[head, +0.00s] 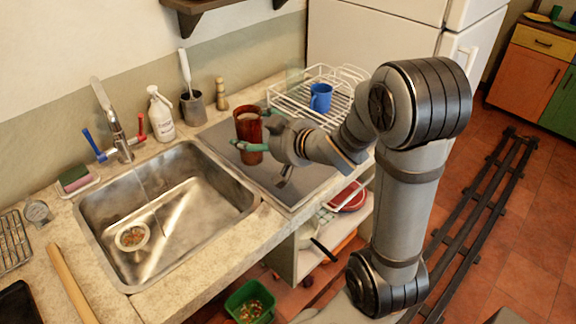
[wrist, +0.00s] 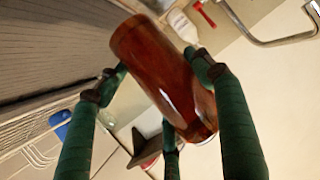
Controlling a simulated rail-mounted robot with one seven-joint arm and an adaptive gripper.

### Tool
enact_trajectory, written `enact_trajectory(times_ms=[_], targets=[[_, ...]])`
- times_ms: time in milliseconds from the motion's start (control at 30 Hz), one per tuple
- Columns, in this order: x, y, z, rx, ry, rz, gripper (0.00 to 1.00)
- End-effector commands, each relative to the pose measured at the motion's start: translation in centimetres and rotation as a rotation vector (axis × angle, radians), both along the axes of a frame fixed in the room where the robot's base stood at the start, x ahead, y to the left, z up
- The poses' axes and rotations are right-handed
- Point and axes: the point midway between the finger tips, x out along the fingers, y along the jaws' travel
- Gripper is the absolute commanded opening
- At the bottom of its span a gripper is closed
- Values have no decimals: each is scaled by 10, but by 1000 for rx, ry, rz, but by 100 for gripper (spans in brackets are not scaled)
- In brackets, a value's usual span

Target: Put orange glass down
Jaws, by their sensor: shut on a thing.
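The orange glass (head: 249,138) is a tall red-brown tumbler, upright in the head view over the grey plate between sink and dish rack. My gripper (head: 256,142) comes from the right and is shut on it. In the wrist view the glass (wrist: 163,75) lies between the green fingers of my gripper (wrist: 155,85), with finger pads on both sides. I cannot tell whether the base of the glass touches the plate.
The steel sink (head: 170,215) is left of the glass. A white dish rack (head: 290,105) with a blue mug (head: 321,97) is behind right. The grey plate (head: 285,180) has free room in front.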

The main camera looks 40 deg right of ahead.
Motion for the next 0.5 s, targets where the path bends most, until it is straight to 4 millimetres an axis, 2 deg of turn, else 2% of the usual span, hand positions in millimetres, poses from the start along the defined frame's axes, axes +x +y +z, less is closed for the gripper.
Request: enact_trajectory(times_ms=[33,200,367,500], targets=[[-5,-18,2,-1,-3,-35,32],[-25,-70,0,-1,-3,-135,32],[-45,-111,1,-2,-4,-205,32],[-59,-136,1,-3,-3,-242,32]])
